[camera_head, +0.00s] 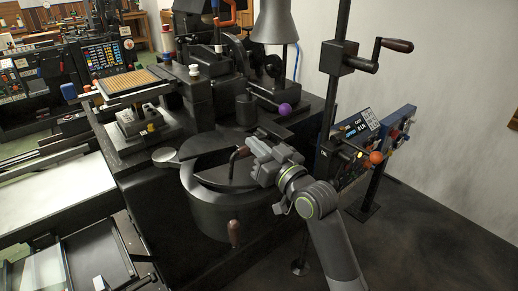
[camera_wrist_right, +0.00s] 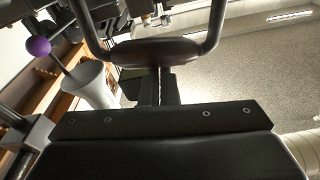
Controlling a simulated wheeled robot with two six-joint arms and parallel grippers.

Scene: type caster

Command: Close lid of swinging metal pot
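The dark metal pot (camera_head: 232,213) stands in the middle of the head view, with a brown-gripped handle (camera_head: 234,233) low on its front. Its top looks partly uncovered, with a dark half-round lid section (camera_head: 228,175) at the rim. A curved lid handle (camera_head: 239,153) rises above it. My right gripper (camera_head: 257,150) is at the right side of that handle. In the right wrist view the handle's brown grip (camera_wrist_right: 155,52) crosses just before the fingers (camera_wrist_right: 158,87), which are together with a thin slit between them. Contact cannot be told. My left gripper is not visible.
A purple ball (camera_head: 285,109) on a lever stands behind the pot. A dark post with a crank (camera_head: 364,65) and a control panel (camera_head: 360,128) are at the right. A round flat plate (camera_head: 165,156) juts out left of the pot. Open floor lies at the lower right.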

